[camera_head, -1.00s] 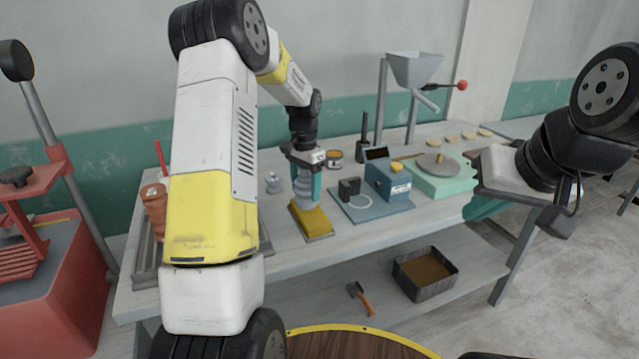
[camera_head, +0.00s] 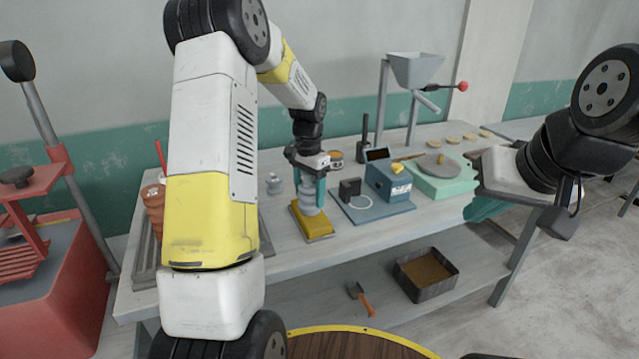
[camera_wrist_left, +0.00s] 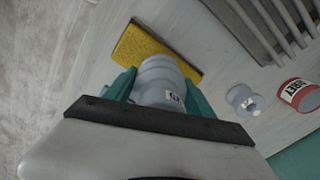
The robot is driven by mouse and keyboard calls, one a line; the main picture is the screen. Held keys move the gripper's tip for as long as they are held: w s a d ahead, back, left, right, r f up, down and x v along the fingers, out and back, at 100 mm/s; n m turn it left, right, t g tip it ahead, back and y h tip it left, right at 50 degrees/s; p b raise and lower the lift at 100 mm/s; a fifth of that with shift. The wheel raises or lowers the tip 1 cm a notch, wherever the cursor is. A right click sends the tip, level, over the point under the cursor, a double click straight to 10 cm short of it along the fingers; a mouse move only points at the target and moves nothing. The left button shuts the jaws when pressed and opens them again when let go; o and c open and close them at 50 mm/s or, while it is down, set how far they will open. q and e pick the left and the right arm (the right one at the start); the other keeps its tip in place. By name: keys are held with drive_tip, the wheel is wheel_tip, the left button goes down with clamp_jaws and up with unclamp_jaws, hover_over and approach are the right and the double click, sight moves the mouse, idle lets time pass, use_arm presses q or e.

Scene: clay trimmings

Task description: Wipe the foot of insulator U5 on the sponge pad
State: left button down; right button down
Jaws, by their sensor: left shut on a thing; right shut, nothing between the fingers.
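The grey insulator (camera_head: 308,196) is upright between the teal fingers of my left gripper (camera_head: 312,188), which is shut on it. In the left wrist view the insulator (camera_wrist_left: 160,82) carries a small label too small to read for certain. The yellow sponge pad (camera_head: 312,224) lies on the bench right under it and also shows in the left wrist view (camera_wrist_left: 140,48). The insulator's foot is at the pad's top; whether it touches cannot be told. My right gripper (camera_head: 478,206) is shut and empty, off the bench's right front.
Another grey insulator (camera_head: 274,184) stands left of the pad. A blue plate (camera_head: 372,208) with a blue box (camera_head: 388,182) is to the right. A red-brown container labelled GREY (camera_wrist_left: 298,95) and a slatted rack (camera_wrist_left: 265,25) are nearby.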

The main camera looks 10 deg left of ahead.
use_arm(q)
drive_tip(key=shift+s+d, duration=0.6)
drive_tip(key=shift+s, duration=0.3)
drive_tip(key=shift+s+d, duration=0.6)
drive_tip(key=shift+s, duration=0.3)
drive_tip(key=shift+w+a, duration=0.75)
drive_tip(key=shift+w, duration=0.35)
drive_tip(key=shift+w+a, duration=0.75)
drive_tip(key=shift+w, duration=0.4)
drive_tip(key=shift+w+a, duration=0.75)
drive_tip(key=shift+w, duration=0.35)
idle(0.5)
wheel_tip(320, 180, up, 7)
idle(1.2)
idle(0.4)
